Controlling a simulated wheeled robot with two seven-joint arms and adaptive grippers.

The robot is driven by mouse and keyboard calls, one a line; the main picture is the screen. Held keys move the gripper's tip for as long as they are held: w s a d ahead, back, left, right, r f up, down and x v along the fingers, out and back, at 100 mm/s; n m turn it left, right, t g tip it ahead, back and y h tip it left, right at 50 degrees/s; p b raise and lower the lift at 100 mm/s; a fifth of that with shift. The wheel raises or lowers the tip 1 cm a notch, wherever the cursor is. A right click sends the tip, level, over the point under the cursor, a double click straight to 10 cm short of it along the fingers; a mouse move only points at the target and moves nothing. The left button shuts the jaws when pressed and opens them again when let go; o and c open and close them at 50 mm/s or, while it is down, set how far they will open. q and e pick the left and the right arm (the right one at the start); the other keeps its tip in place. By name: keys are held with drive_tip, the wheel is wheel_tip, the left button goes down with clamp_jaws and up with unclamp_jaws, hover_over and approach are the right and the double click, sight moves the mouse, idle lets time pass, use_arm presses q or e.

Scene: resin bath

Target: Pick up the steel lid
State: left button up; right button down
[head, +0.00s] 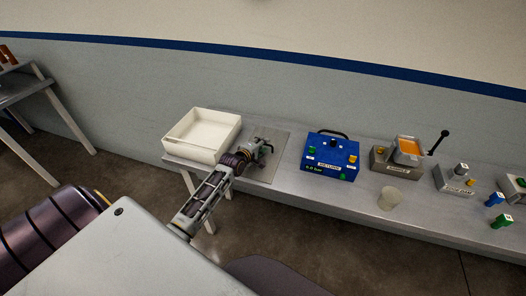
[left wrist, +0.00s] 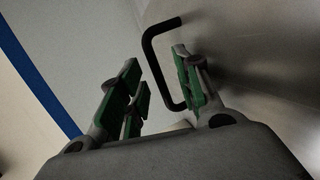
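The steel lid (head: 279,138) is a flat grey plate lying on the bench, just right of the white tray. My left gripper (head: 262,150) is at the lid, over its left middle part, and hides some of it. In the left wrist view the lid's black bar handle (left wrist: 151,58) stands between the spread fingers of my left gripper (left wrist: 160,85). The handle is close to the right-hand finger; I cannot tell whether they touch. The lid's grey surface (left wrist: 255,65) fills the right side of that view. My right gripper is not in view.
The white open tray (head: 236,124) stands left of the lid. A blue box (head: 331,157) with a black handle stands close on its right. Further right are a translucent cup (head: 390,199), a grey unit with an orange top (head: 408,150) and small colored blocks (head: 495,199).

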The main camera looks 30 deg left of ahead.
use_arm(q)
clamp_jaws()
drive_tip(key=shift+s+f, duration=0.1)
drive_tip(key=shift+f, duration=0.05)
wheel_tip(320, 180, up, 10)
drive_tip(key=shift+r, duration=0.2)
idle(0.7)
idle(0.4)
